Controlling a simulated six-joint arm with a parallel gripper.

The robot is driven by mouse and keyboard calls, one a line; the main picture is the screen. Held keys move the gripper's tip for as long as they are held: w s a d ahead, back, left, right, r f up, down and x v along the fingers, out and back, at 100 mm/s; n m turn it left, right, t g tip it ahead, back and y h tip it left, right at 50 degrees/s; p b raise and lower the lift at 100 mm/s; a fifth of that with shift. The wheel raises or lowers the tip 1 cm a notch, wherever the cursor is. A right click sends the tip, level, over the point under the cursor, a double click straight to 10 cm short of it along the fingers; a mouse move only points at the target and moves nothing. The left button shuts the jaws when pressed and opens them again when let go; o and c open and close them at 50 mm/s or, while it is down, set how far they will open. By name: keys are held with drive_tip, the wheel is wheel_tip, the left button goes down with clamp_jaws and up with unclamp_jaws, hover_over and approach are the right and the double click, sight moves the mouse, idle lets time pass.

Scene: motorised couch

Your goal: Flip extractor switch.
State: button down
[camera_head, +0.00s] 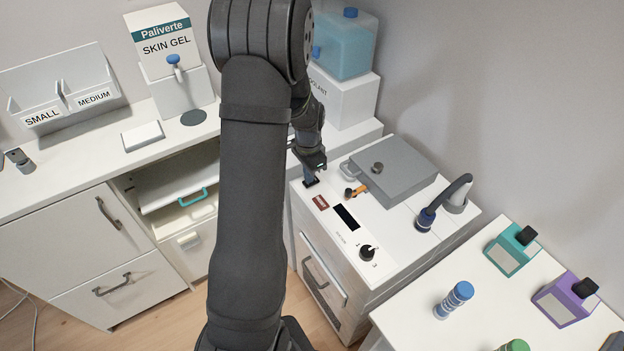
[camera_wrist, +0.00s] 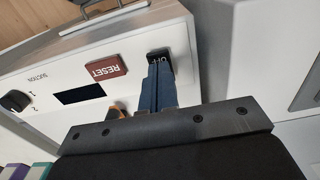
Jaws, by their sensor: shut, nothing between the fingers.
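A black rocker switch (camera_wrist: 159,56) marked OFF sits on the top panel of the white cabinet (camera_wrist: 125,45). In the head view, the switch (camera_head: 311,183) shows at the panel's back left, beside the red RESET label. My gripper (camera_wrist: 157,66) is shut and empty. Its blue fingertips are at the near edge of the switch in the wrist view and hide part of it. Whether they touch it I cannot tell. In the head view, my gripper (camera_head: 311,180) points down over the switch.
The RESET button (camera_wrist: 106,68), dark display (camera_wrist: 80,94) and suction knob (camera_wrist: 15,101) are on the same panel. An orange lever (camera_head: 358,190), a grey lidded box (camera_head: 400,165) and a curved hose (camera_head: 445,198) stand close by. Bottles are on the right table.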

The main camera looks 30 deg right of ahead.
drive_tip(key=shift+r, duration=3.2)
drive_tip(key=shift+f, duration=0.1)
wheel_tip(320, 180, down, 7)
drive_tip(key=shift+r, duration=0.1)
wheel_tip(320, 180, up, 9)
drive_tip(key=shift+r, duration=0.15)
wheel_tip(320, 180, up, 5)
hover_over(315, 179)
